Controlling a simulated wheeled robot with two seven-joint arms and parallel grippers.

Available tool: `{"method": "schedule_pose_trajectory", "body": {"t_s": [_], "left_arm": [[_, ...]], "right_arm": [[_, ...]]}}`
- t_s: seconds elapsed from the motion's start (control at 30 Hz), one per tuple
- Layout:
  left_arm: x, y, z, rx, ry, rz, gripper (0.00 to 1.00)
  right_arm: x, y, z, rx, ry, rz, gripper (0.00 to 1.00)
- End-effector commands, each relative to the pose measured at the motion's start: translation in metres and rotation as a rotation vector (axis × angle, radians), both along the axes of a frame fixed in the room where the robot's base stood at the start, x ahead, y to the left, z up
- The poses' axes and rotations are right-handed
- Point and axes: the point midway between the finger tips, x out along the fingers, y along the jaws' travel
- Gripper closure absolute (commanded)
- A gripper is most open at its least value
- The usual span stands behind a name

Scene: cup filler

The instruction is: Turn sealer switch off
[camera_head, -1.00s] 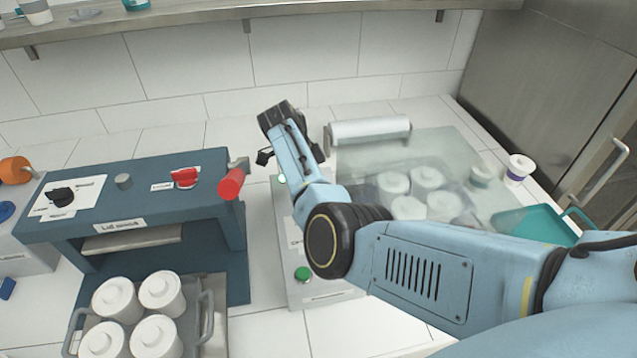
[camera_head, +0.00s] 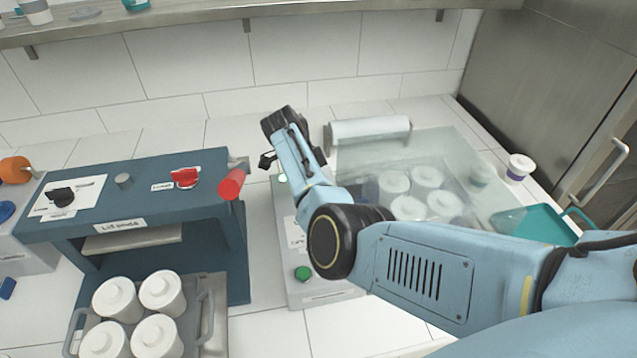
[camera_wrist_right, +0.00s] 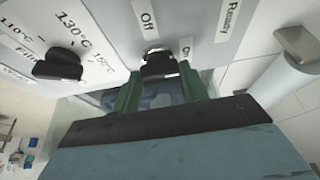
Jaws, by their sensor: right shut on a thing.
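The sealer (camera_head: 318,292) is a grey box right of the blue lid press, partly hidden by my right arm. In the right wrist view, its small dark switch (camera_wrist_right: 158,62) with a silver collar sits on a white panel between an "Off" label (camera_wrist_right: 147,22) and an "On" label (camera_wrist_right: 186,48). My right gripper (camera_wrist_right: 158,88) has its green fingers on either side of the switch and is shut on it. I cannot tell which way the switch is set. The switch is hidden in the head view. My left gripper is not in view.
A black temperature knob (camera_wrist_right: 58,66) is on the same panel. A film roll (camera_head: 370,131) and a clear cover over several white cups lie to the right. The blue lid press (camera_head: 130,200) with a red handle (camera_head: 231,184) stands left. A teal tray (camera_head: 540,226) lies far right.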

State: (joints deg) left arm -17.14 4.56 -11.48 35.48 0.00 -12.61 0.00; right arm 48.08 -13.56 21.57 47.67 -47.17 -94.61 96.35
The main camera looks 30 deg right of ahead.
Motion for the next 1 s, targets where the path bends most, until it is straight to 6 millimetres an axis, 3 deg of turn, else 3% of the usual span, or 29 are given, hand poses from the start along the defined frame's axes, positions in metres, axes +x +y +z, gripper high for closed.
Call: {"method": "schedule_pose_trajectory", "body": {"t_s": [0.37, 0.7, 1.0], "left_arm": [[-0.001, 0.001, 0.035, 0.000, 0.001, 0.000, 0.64], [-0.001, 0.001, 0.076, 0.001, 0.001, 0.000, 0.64], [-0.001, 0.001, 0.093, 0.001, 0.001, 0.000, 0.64]], "right_arm": [[-0.002, 0.000, 0.005, -0.001, 0.002, 0.195, 0.79], [-0.004, -0.001, 0.006, -0.001, 0.000, 0.514, 0.79], [-0.005, -0.002, 0.003, -0.002, -0.002, 0.798, 0.79]]}}
